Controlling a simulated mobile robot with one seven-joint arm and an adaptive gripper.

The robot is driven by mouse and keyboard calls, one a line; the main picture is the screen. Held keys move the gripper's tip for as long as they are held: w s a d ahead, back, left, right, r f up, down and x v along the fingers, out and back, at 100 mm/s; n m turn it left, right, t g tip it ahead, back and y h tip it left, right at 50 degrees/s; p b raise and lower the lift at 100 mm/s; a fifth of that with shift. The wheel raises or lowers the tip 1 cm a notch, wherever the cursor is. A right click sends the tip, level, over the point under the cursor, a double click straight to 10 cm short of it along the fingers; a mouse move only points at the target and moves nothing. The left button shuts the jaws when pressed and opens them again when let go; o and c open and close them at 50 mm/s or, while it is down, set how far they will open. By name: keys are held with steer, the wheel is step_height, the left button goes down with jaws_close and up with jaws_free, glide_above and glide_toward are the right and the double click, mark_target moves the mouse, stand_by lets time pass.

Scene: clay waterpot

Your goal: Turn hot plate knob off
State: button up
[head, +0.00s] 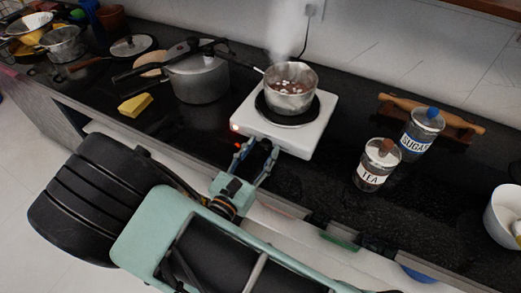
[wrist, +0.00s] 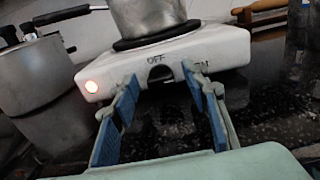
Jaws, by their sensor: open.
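The white hot plate (head: 320,127) stands on the black counter, with a steaming metal pot (head: 291,88) on its dark burner. In the wrist view, the hot plate (wrist: 228,42) shows its front face with the mark OFF, a second mark to the right that is partly hard to read, and a glowing red light at the left. The dark knob (wrist: 162,71) sits below OFF, between my fingertips in the picture; its exact turn is unclear. My gripper (head: 257,150) is open at the hot plate's front edge. In the wrist view, my gripper (wrist: 161,80) has blue-padded fingers either side of the knob, with no visible grip on it.
A pressure cooker (head: 201,80) with a long handle stands left of the hot plate. A yellow block (head: 135,105) lies farther left. Tea (head: 376,165) and sugar (head: 421,134) jars stand at the right. Dark counter between hot plate and jars is clear.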

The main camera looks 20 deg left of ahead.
steer(key=shift+c, duration=0.4)
jaws_close()
steer(key=shift+n+p, duration=0.3)
steer(key=n+p, duration=0.2)
steer(key=shift+r+n, duration=0.1)
steer(key=shift+n, duration=0.2)
steer(key=shift+a+n+p, duration=0.15)
steer(key=shift+n+p, duration=0.8)
steer(key=shift+n, duration=1.05)
steer(key=shift+f, duration=0.2)
